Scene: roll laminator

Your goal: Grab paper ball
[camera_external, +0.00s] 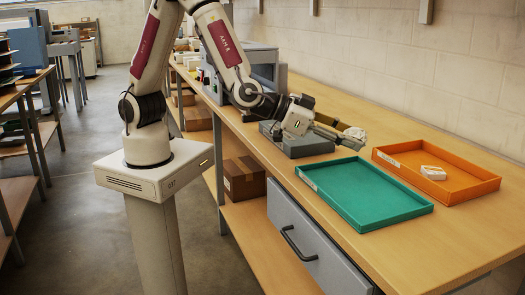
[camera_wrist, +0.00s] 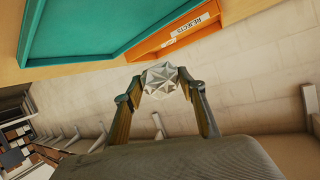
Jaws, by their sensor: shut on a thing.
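My gripper (camera_wrist: 161,90) is shut on a pale, faceted paper ball (camera_wrist: 159,78). The ball sits between the two fingertips in the wrist view. In the external view, my gripper reaches out over the wooden bench, left of the trays, with the small greyish ball (camera_external: 357,134) at its tip. The ball appears held above the bench; its exact height is hard to tell. The fingers partly cover its sides.
A green tray (camera_external: 317,190) lies on the bench (camera_external: 437,245) in front. An orange tray (camera_external: 474,193) beside it holds a white faceted object (camera_external: 433,172); its label in the wrist view reads REJECTS. Grey equipment (camera_external: 310,146) sits below my gripper. A wall runs behind the bench.

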